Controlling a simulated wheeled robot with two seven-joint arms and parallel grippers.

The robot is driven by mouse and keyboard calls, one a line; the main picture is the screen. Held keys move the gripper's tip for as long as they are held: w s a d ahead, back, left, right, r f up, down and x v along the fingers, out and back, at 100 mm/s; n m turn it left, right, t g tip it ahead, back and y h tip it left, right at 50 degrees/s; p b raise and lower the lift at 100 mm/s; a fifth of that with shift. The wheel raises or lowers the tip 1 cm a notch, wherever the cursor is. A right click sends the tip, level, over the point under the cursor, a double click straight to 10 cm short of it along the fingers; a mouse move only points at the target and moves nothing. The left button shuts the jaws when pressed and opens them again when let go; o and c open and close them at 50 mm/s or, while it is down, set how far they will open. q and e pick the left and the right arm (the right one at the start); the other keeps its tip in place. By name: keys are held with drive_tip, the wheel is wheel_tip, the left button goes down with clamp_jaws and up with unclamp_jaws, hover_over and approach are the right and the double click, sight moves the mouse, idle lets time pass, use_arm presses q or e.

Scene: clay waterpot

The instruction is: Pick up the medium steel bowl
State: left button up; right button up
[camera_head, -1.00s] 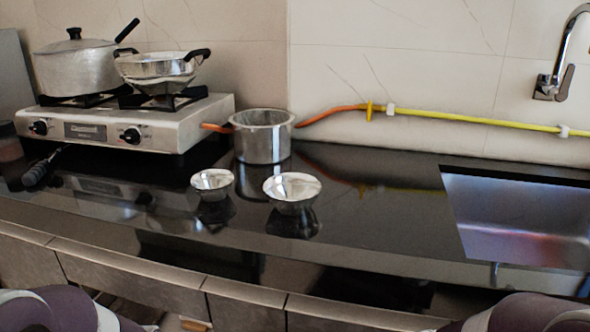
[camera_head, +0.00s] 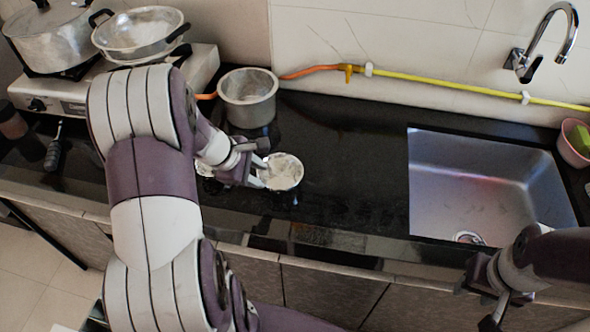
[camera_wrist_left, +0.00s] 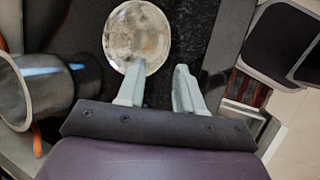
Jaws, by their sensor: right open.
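A shiny round steel bowl (camera_head: 284,172) stands upright on the black counter; it is the larger of two small bowls and seems to be the medium one. It also shows in the left wrist view (camera_wrist_left: 137,32). My left gripper (camera_head: 262,172) is at the bowl's left side. In the left wrist view its two fingers (camera_wrist_left: 160,82) are apart, with one overlapping the bowl's near rim and the other beside it; whether they touch is unclear. The smaller bowl (camera_head: 203,168) is mostly hidden behind my left arm. My right gripper (camera_head: 484,292) is open and empty at the lower right, before the counter.
A steel pot (camera_head: 248,98) stands behind the bowls, also close in the left wrist view (camera_wrist_left: 45,88). A gas stove (camera_head: 203,65) with a lidded pot and a pan is at the left. A sink (camera_head: 480,185) is at the right. The counter between bowl and sink is clear.

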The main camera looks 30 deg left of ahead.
sight(279, 191)
use_arm(q)
drive_tip(key=x, duration=0.5)
drive_tip(key=s+b+x, duration=0.1)
drive_tip(key=x, duration=0.2)
drive_tip(key=shift+w+d+f, duration=0.15)
drive_tip(key=shift+d+f, duration=0.15)
drive_tip(key=shift+w+f, duration=0.3)
drive_tip(key=shift+s+d+r, duration=0.1)
drive_tip(key=shift+s+r, duration=0.05)
drive_tip(key=shift+s, duration=0.1)
clamp_jaws()
